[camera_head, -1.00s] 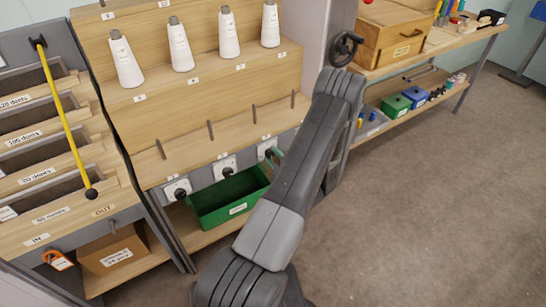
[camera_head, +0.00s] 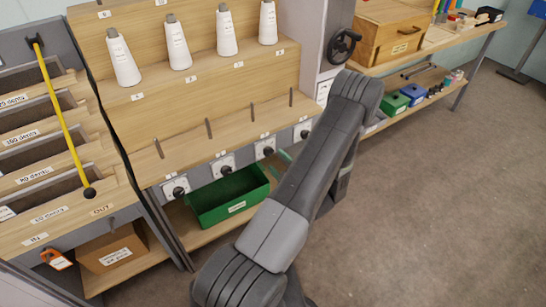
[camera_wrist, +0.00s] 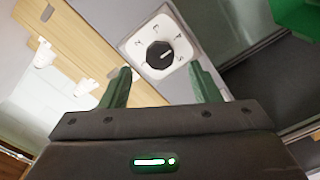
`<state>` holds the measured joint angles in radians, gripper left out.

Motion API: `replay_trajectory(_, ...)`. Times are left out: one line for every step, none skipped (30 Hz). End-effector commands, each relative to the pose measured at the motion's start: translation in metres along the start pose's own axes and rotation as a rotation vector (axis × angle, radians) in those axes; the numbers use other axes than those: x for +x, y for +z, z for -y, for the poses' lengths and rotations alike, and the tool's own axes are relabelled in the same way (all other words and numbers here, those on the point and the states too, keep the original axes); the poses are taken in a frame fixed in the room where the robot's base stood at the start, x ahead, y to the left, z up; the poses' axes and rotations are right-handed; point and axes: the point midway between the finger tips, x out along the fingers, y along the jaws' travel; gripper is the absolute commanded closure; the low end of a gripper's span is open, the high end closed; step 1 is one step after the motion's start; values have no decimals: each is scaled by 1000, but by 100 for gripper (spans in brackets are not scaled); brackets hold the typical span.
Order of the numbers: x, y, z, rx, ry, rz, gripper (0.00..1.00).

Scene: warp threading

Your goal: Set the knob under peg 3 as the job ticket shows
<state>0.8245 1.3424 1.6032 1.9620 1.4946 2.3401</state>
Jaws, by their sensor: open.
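A row of black knobs on white plates runs under the pegs in the head view, from the left knob (camera_head: 178,190) to the right knob (camera_head: 304,132). The peg numbers are too small to read. I cannot tell which peg this knob belongs to.
A green bin (camera_head: 230,194) stands on the shelf below the knobs. Pegs (camera_head: 209,128) stick out above them, and white cones (camera_head: 227,32) stand higher. A white tag with an orange end (camera_head: 58,260) hangs at lower left, unreadable.

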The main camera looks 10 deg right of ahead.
Motion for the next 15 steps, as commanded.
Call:
replay_trajectory(-12, 1, 0, 3, 2, 5, 44)
replay_trajectory(-19, 2, 0, 3, 2, 6, 44)
replay_trajectory(-28, 1, 0, 3, 2, 5, 44)
replay_trajectory(-34, 1, 0, 2, 3, 5, 44)
replay_trajectory(-40, 1, 0, 2, 3, 4, 44)
replay_trajectory(-48, 1, 0, 2, 3, 5, 44)
replay_trajectory(-53, 1, 0, 2, 2, 4, 44)
replay_trajectory(-58, 1, 0, 3, 2, 5, 44)
replay_trajectory(-64, 1, 0, 3, 2, 4, 44)
replay_trajectory(-68, 1, 0, 2, 1, 4, 44)
replay_trajectory(-72, 1, 0, 2, 2, 4, 44)
replay_trajectory(-76, 1, 0, 1, 1, 3, 44)
replay_trajectory(-79, 1, 0, 1, 1, 2, 44)
replay_trajectory(-82, 1, 0, 1, 1, 2, 44)
replay_trajectory(-84, 1, 0, 1, 1, 2, 44)
